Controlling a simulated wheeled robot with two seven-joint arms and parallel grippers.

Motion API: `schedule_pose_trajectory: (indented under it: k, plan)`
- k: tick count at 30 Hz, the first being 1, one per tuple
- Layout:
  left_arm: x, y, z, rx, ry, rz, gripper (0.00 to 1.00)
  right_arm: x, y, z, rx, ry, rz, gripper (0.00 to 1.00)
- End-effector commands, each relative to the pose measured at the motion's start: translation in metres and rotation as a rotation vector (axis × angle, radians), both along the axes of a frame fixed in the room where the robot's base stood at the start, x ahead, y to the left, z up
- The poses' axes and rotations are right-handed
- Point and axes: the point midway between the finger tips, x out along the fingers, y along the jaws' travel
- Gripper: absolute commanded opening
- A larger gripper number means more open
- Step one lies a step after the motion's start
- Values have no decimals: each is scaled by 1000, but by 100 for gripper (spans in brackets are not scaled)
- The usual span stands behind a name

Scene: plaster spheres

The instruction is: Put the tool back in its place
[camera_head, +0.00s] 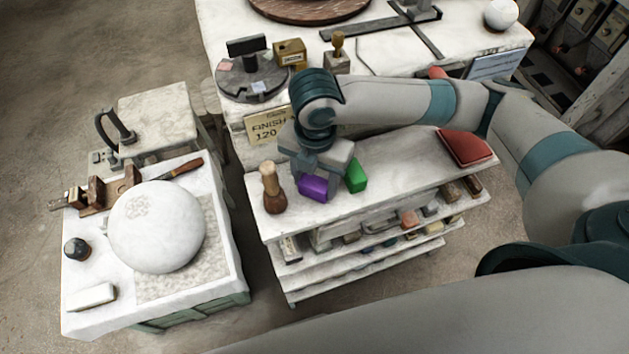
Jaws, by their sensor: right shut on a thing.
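My right gripper (318,184) reaches down over the white top of the shelf cart (400,165). It appears shut on a purple block (313,188), with a grey finger at the block's right side. The block is at the cart top; I cannot tell if it touches it. A green block (356,176) stands close to the right of that finger. A wooden-handled brush-like tool (272,188) stands upright on the cart's left end. A tool with a brown handle (188,169) lies on the left table. My left gripper is not in view.
A large white sphere (157,226) sits on the left table (215,298). A red pad (465,146) lies at the cart's right end. Behind, a workbench (375,52) holds a round turntable (250,78) and small boxes. Bare floor separates table and cart.

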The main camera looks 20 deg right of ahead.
Motion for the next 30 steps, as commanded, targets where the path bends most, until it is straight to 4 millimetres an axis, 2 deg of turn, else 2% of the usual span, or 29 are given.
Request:
schedule_pose_trajectory:
  k: [9,10,12,23,30]
  plan:
    - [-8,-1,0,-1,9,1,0,0,0,-2,0,0,-1,24]
    - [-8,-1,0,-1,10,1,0,0,0,-1,0,0,-1,57]
    - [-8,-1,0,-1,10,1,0,0,0,-1,0,0,-1,69]
    - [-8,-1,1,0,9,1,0,0,0,1,1,-1,0,69]
    - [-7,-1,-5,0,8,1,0,1,1,18,2,-3,0,69]
